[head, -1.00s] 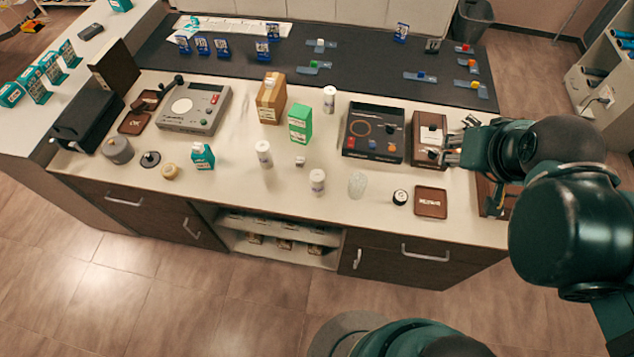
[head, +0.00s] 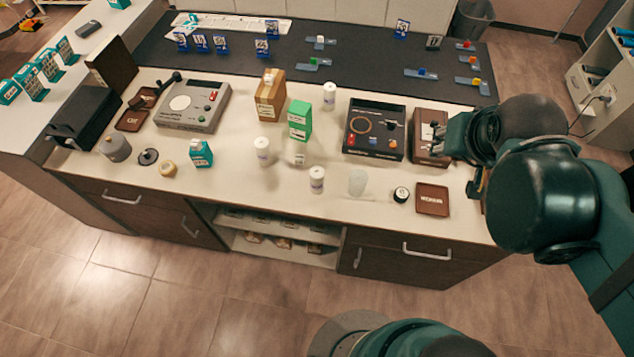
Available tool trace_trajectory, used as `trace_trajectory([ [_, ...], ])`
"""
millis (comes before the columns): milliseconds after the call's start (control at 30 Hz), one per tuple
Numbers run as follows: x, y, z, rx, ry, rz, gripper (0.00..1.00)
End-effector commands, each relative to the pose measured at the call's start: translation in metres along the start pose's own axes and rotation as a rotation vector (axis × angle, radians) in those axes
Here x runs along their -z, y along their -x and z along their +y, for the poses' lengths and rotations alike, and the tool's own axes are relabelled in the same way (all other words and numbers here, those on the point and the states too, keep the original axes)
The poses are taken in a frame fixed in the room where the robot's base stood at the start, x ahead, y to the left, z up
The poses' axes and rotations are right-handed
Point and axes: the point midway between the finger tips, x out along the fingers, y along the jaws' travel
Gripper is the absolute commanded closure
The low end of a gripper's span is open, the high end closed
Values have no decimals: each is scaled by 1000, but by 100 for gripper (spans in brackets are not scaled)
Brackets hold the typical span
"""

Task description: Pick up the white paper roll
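Several small white cylinders stand upright on the pale counter: one at the back (head: 329,96), one in the middle (head: 262,151) and one near the front (head: 317,179). I cannot tell which is the white paper roll; the middle and front ones seem to carry labels. A pale, whitish cylinder (head: 357,183) stands right of the front one. My gripper (head: 438,138) is at the right end of the counter, over or beside a brown box (head: 428,122), apart from all the white cylinders. Its fingers are small and dark, and their opening is unclear.
A black device (head: 374,143) lies between the white cylinders and my gripper. A green box (head: 300,120) and a brown carton (head: 270,95) stand behind the middle cylinders. A brown tray (head: 432,200) and a small black-sided round item (head: 401,195) are at the front right.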

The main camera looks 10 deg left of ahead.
Motion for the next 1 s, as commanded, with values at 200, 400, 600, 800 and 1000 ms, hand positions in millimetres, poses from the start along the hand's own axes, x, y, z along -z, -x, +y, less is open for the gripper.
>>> trace_trajectory([
  [200, 2, -34, -16, -39, -8, -14, 66],
  [400, 4, -63, -30, -81, -22, -17, 66],
  [600, 5, -92, -48, -123, -38, -9, 66],
  [800, 5, -119, -66, -166, -57, 11, 66],
  [1000, 4, -146, -88, -206, -78, 41, 66],
])
